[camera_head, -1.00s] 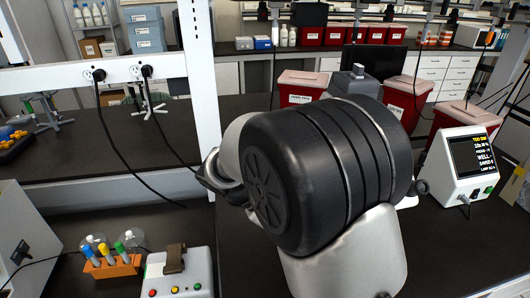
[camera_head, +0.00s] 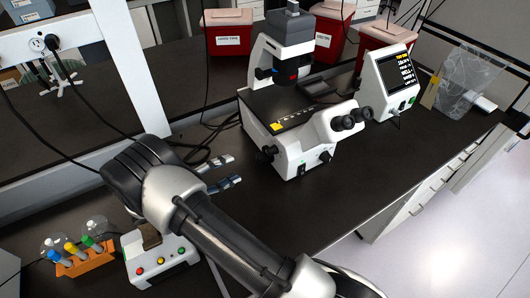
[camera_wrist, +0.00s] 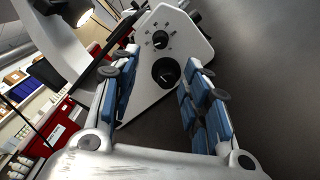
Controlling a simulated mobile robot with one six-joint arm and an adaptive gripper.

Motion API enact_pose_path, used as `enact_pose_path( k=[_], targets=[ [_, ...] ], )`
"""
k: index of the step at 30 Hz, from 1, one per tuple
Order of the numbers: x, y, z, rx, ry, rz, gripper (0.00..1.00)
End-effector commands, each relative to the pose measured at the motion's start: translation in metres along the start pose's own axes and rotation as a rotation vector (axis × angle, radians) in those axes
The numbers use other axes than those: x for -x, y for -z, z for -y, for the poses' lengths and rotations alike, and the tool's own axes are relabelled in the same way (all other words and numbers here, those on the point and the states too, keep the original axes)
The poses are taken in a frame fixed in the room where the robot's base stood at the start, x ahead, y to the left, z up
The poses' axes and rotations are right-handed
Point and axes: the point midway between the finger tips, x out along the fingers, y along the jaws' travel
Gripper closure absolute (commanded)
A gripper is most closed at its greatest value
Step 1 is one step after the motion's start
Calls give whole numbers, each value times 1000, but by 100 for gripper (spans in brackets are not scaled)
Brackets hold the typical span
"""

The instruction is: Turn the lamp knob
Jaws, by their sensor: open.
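A white microscope (camera_head: 293,152) with a black stage stands on the dark bench, and its lower side faces my gripper. My gripper (camera_head: 234,170) is open and empty, left of the microscope and apart from it. In the wrist view, a large black knob (camera_wrist: 166,72) shows beyond and between the blue-padded fingers of my gripper (camera_wrist: 163,66). A smaller dark knob (camera_wrist: 160,40) sits above it on the same white panel. I cannot tell which of these is the lamp knob. A lit lamp (camera_wrist: 85,17) shows at the upper left.
A monitor box (camera_head: 388,82) stands right of the microscope. Red bins (camera_head: 228,32) stand behind. A button box (camera_head: 160,262) and an orange tube rack (camera_head: 86,262) are at the lower left. Black cables (camera_head: 205,145) lie between my arm and the microscope. The bench (camera_head: 345,205) before the microscope is bare.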

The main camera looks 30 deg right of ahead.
Motion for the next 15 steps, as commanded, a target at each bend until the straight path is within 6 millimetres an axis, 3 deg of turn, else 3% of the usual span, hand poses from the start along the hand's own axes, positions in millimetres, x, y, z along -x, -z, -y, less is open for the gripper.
enact_pose_path(
  k=[6, 15],
  targets=[
    [-51, -1, 1, 2, 4, 5, 57],
    [-110, -1, 1, 1, 4, 4, 57]
  ],
)
